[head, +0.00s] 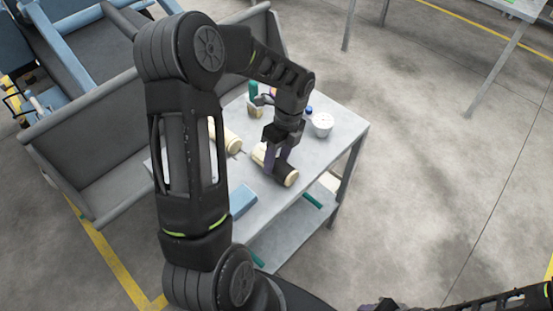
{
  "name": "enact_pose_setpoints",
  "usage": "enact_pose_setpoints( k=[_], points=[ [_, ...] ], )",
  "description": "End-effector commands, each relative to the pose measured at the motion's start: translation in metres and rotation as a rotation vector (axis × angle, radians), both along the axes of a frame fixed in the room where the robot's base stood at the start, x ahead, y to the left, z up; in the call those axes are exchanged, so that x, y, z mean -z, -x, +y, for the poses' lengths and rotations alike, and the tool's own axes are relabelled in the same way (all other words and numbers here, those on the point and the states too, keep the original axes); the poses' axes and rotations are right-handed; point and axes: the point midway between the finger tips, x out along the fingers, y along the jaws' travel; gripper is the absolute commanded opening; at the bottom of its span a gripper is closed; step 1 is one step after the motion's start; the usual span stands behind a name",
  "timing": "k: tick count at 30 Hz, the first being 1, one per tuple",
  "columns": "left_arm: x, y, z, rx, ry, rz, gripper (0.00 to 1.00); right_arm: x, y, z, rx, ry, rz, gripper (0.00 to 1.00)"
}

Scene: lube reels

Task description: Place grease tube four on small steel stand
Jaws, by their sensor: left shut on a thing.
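My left gripper (279,157) reaches down over a light grey steel table and is shut on a cream tube with a dark band (286,174). The tube lies on its side at the table's right front edge, at or just above the top; I cannot tell whether it touches. A second cream tube (231,141) lies on the table to the left, partly hidden by my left arm. No tube number is readable. The steel table (318,158) has a lower shelf; no separate small stand is clearly visible. My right gripper (368,306) barely shows at the bottom edge, cut off.
A white cylinder (322,124), a green bottle (253,91) and small items stand at the table's back. A blue block (242,200) lies at the front left. A grey-walled bin (95,145) adjoins the table's left side.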

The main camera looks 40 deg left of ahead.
Motion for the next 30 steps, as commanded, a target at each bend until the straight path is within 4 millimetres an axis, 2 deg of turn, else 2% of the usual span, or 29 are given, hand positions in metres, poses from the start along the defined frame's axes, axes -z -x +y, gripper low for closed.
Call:
enact_pose_setpoints(
  k=[12,13,21,30],
  points=[
    [0.007,0.0,-0.0001,0.0,0.0,0.0,0.03,0.0023,0.0,0.0,0.0,0.0,0.0,0.36],
    [0.0063,0.0,-0.0001,0.0,0.0,0.0,0.47,0.0017,0.0,0.0001,0.0,0.0,0.0,0.36],
    [0.0059,0.0001,-0.0002,0.0,0.0,0.0,0.67,0.0012,-0.0001,0.0001,0.0,0.0,0.0,0.36],
    [0.0024,-0.0002,-0.0001,0.0,0.0,-0.001,0.67,-0.0009,0.0,0.0,0.0,0.0,0.0,0.36]
  ],
)
